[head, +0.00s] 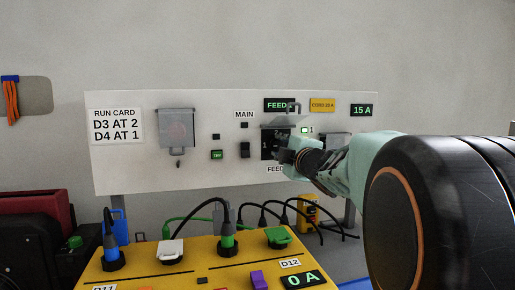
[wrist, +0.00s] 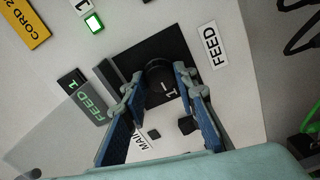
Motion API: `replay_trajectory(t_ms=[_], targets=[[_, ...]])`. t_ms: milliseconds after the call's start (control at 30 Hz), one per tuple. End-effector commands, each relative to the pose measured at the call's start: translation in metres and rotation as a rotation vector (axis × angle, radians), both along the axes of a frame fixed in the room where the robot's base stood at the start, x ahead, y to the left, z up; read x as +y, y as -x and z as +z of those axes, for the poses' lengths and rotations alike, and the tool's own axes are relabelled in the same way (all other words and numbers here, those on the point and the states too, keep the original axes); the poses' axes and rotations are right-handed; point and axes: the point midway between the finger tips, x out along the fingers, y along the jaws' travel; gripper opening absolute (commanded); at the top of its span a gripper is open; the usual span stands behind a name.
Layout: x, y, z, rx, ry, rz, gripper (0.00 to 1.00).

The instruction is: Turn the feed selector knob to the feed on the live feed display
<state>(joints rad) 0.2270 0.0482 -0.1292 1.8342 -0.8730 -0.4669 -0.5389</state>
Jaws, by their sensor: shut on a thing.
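The feed selector knob (wrist: 160,76) is black and sits on a dark square plate (wrist: 140,52) beside the FEED label (wrist: 213,46). My gripper (wrist: 158,86) has one finger on each side of the knob and is shut on it. In the head view my gripper (head: 291,156) is at the panel and hides most of the knob. A 1 and a 2 show on the dark plate (head: 267,146) there. The live feed display (wrist: 84,96) reads FEED 1 in green in the wrist view. In the head view my view of its number is blocked.
A green-lit indicator marked 1 (head: 304,130) is right of the knob. The MAIN switch (head: 245,150) is to its left. A yellow box (head: 190,265) with several plugs and cables stands below the panel (head: 130,170).

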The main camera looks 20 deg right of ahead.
Motion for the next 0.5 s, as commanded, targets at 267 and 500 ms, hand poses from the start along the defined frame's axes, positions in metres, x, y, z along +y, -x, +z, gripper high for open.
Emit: replay_trajectory(t_ms=[267, 500], targets=[[0.0001, 0.0000, 0.0001, 0.000, 0.000, 0.000, 0.44], [0.0001, 0.0000, 0.0000, 0.000, 0.000, 0.000, 0.44]])
